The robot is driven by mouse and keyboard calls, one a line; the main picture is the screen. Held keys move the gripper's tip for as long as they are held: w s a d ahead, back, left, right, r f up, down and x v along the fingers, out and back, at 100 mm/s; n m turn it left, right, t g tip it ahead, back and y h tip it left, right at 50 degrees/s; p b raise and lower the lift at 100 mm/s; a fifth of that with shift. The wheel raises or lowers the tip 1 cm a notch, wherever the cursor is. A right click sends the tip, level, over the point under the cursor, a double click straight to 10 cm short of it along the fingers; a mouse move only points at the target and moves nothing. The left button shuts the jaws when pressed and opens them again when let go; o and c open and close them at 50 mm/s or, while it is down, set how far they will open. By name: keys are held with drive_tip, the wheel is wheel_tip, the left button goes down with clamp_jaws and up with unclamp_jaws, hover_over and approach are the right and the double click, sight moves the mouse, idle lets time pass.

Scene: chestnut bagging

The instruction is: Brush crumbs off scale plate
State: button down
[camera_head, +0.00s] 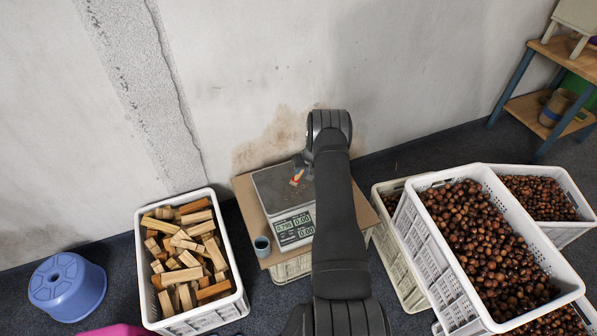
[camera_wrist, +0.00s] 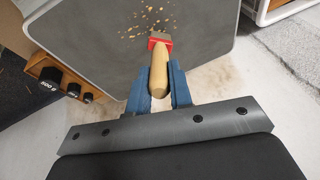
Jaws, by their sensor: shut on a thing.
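My gripper (camera_wrist: 158,78) is shut on a brush, with its blue fingers on either side of the pale wooden handle (camera_wrist: 160,72). The brush has a red collar (camera_wrist: 160,40); its bristles are mostly hidden beyond it. The brush also shows small in the head view (camera_head: 296,178), over the scale plate (camera_head: 268,186). In the wrist view the grey scale plate (camera_wrist: 85,45) carries several tan crumbs (camera_wrist: 155,20) just beyond the brush head. I cannot tell whether the bristles touch the plate. My gripper is partly hidden by my arm in the head view.
The scale display (camera_head: 294,227) faces front, with a teal cup (camera_head: 262,246) beside it. A wooden block with dark weights (camera_wrist: 60,82) stands beside the plate. A crate of firewood (camera_head: 147,290) is left, chestnut crates (camera_head: 410,228) right, and the wall (camera_head: 260,80) close behind.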

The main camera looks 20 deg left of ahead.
drive_tip(key=w+d, duration=0.4)
drive_tip(key=shift+w+d, duration=0.3)
drive_tip(key=shift+d, duration=0.05)
idle(0.3)
drive_tip(key=shift+r, duration=0.1)
drive_tip(key=shift+r, duration=3.05)
wheel_tip(320, 180, up, 3)
drive_tip(key=shift+f, duration=0.1)
